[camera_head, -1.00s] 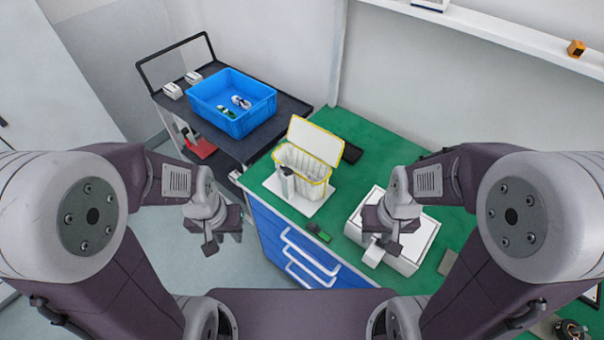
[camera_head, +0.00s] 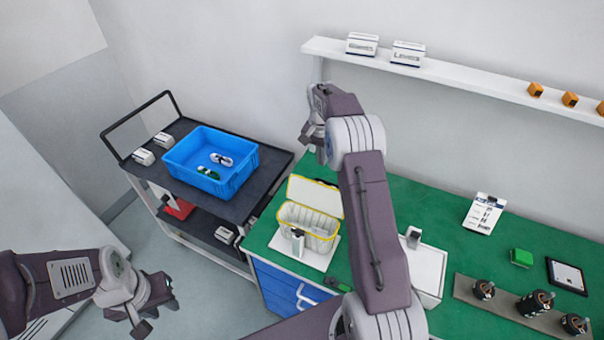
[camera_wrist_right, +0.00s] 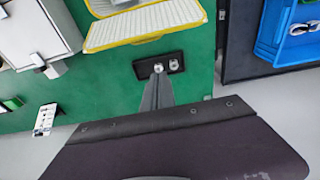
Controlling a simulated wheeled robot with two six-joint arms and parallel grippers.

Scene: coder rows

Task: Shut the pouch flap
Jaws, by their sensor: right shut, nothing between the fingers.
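The pouch (camera_head: 309,238) is an open box-like holder with a yellow rim, on a white base plate on the green bench. Its pale, yellow-edged flap (camera_head: 315,195) stands up at the back, leaning away from the opening. The right wrist view shows the flap (camera_wrist_right: 145,27) from behind. My right gripper (camera_head: 308,138) is raised beyond the flap in the head view, shut and empty, apart from it. Its fingers also show in the right wrist view (camera_wrist_right: 158,88). My left gripper (camera_head: 157,316) hangs low at the left, off the bench; its finger gap is unclear.
A black plate (camera_wrist_right: 172,64) lies on the bench behind the flap. A cart with a blue bin (camera_head: 212,175) stands left of the bench. A white box (camera_head: 428,267) is right of the pouch, partly hidden by my right arm. A shelf (camera_head: 450,76) runs along the wall.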

